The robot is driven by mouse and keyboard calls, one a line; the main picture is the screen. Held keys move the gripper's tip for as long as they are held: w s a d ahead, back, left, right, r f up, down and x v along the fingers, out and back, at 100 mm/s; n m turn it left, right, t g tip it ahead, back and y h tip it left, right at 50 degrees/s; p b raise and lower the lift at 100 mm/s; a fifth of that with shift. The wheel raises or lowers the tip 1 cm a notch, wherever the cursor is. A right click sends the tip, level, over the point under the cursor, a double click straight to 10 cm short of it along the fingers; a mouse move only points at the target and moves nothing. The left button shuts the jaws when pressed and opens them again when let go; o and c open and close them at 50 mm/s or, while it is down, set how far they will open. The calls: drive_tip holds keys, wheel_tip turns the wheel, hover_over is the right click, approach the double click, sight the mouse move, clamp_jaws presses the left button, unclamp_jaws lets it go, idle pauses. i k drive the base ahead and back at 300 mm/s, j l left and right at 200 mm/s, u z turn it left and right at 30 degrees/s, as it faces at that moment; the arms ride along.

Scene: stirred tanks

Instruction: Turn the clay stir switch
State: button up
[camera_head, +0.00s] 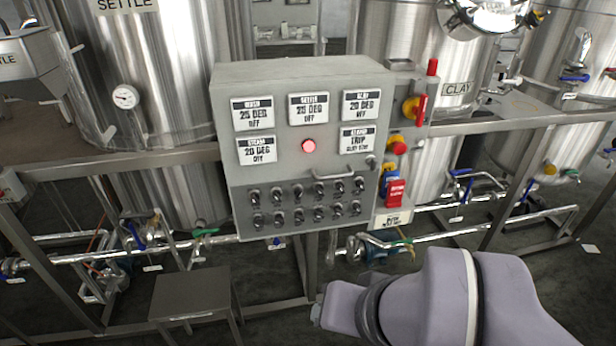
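A grey control panel (303,150) stands in the middle of the view. Its darker lower part carries two rows of small black rotary switches (305,202). Their labels are too small to read, so I cannot tell which one is the clay stir switch or how it is set. The steel tank labelled CLAY (400,45) stands behind the panel to the right. My arm shows at the lower right, below and in front of the panel, apart from the switches. The fingers of my gripper do not show.
White display plates (308,109) and a lit red lamp (308,146) sit above the switches. A handle (333,173) sticks out just above them. Red devices (396,193) are mounted at the panel's right. A small steel table (190,293) stands at lower left.

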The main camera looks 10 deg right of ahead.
sight(298, 191)
drive_tip(key=k+j, duration=0.1)
drive_tip(key=j, duration=0.25)
drive_tip(key=k+j, duration=0.15)
drive_tip(key=j, duration=0.15)
drive_tip(key=k+j, duration=0.1)
drive_tip(key=j, duration=0.25)
drive_tip(key=k+j, duration=0.15)
drive_tip(key=j, duration=0.2)
drive_tip(key=z, duration=0.05)
